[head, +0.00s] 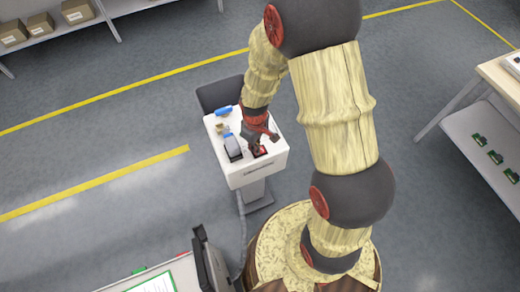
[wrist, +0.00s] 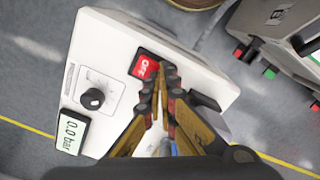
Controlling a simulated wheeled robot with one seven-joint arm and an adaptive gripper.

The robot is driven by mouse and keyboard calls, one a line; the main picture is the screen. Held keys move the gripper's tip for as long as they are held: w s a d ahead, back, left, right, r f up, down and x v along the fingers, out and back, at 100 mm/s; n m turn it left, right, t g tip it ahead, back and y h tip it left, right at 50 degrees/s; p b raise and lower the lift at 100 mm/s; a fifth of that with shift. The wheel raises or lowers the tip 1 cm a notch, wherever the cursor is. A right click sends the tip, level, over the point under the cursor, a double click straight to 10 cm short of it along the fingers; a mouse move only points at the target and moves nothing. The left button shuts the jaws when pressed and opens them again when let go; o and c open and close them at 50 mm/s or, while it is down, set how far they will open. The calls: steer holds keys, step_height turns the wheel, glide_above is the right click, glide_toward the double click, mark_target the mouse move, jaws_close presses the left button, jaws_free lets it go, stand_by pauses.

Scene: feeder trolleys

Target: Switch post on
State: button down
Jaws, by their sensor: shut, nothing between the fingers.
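The post (wrist: 115,38) is a white console on a pedestal; in the head view its white panel (head: 256,178) stands in front of my arm. A red rocker switch (wrist: 143,66) in a black frame reads OFF. A dark round knob (wrist: 93,98) sits on a dial, and a small display (wrist: 72,130) reads 0.0 bar. My gripper (wrist: 160,78) is shut and empty, with its fingertips over the edge of the red switch. I cannot tell whether they touch it. The fingers hide part of the panel.
A dark chair-like shape (head: 218,93) stands behind the post. A bench with a printed sheet (head: 155,284) is at the lower left, and a table with green boards (head: 480,140) is at the right. Shelves with cardboard boxes (head: 40,24) are at the upper left. Grey floor lies open at left.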

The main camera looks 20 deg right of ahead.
steer(key=shift+r+p, duration=2.75)
steer(key=shift+r, duration=0.7)
steer(key=shift+s, duration=0.1)
steer(key=s+r+m+t+b, duration=0.1)
steer(key=s+r, duration=0.3)
steer(key=r, duration=0.6)
steer(key=s+r+m+t+b, duration=0.1)
steer(key=s+r, duration=0.4)
steer(key=r, duration=0.5)
steer(key=s+r+m+t+b, duration=0.1)
steer(key=s+r+m+t, duration=0.2)
steer(key=r, duration=0.7)
steer(key=shift+s+r+m+t, duration=0.25)
steer(key=shift+s+m, duration=0.25)
steer(key=shift+s, duration=0.35)
